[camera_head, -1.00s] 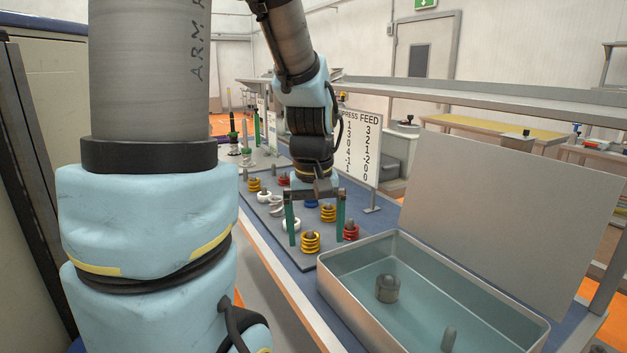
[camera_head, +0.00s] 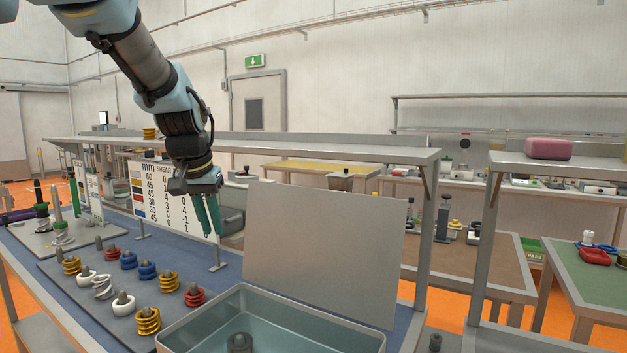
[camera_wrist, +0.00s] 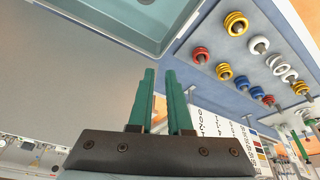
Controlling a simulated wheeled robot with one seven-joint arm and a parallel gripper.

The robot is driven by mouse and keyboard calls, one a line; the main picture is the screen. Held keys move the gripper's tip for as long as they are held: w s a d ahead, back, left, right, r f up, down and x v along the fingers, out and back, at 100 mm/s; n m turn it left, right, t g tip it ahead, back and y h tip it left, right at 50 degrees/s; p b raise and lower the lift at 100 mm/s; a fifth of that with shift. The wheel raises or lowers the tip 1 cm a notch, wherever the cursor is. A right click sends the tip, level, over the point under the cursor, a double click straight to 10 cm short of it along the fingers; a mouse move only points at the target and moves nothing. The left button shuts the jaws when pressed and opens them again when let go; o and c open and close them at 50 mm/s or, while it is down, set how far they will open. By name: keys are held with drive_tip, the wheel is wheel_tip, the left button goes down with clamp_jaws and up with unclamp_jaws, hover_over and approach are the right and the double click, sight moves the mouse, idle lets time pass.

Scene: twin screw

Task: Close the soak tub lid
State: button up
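The soak tub (camera_head: 222,303) is an open metal box with a pale teal inside, at the bottom of the head view and partly cut off. Its lid (camera_head: 320,250) is a flat grey panel standing upright along the tub's far side. My gripper (camera_head: 212,214) hangs left of the lid, above the table, with its green fingers pointing down. In the wrist view a narrow gap shows between the fingers (camera_wrist: 161,85), with nothing between them. The tub's rim (camera_wrist: 165,70) shows at the top there, and the grey lid (camera_wrist: 60,90) at the left.
A board with several coloured rings (camera_head: 110,311) lies left of the tub. A white number sign (camera_head: 155,200) stands behind my gripper. A long shelf (camera_head: 300,148) runs behind the lid. A dark cylindrical part (camera_head: 240,342) is inside the tub.

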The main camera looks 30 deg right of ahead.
drive_tip(key=d+r+m, duration=0.1)
drive_tip(key=d+r, duration=0.2)
drive_tip(key=d, duration=0.1)
drive_tip(key=s+d+r+m+h, duration=0.1)
drive_tip(key=d+r, duration=0.2)
drive_tip(key=d, duration=0.1)
drive_tip(key=d+r+m, duration=0.1)
drive_tip(key=d+r, duration=0.2)
drive_tip(key=d, duration=0.1)
drive_tip(key=shift+s+h, duration=0.3)
clamp_jaws()
drive_tip(key=s+d+r+m+h, duration=0.1)
drive_tip(key=s+d+r+m, duration=0.1)
drive_tip(key=s+d+r, duration=0.35)
drive_tip(key=w+d+f+p, duration=0.1)
drive_tip(key=f, duration=0.1)
drive_tip(key=w+d+f+p, duration=0.1)
drive_tip(key=d+f, duration=0.1)
drive_tip(key=w+d+f+p, duration=0.2)
drive_tip(key=shift+d+f, duration=0.2)
drive_tip(key=shift+f, duration=0.2)
drive_tip(key=shift+w+d+f, duration=0.1)
drive_tip(key=shift+d+f, duration=0.1)
drive_tip(key=shift+f, duration=0.35)
drive_tip(key=shift+a, duration=0.1)
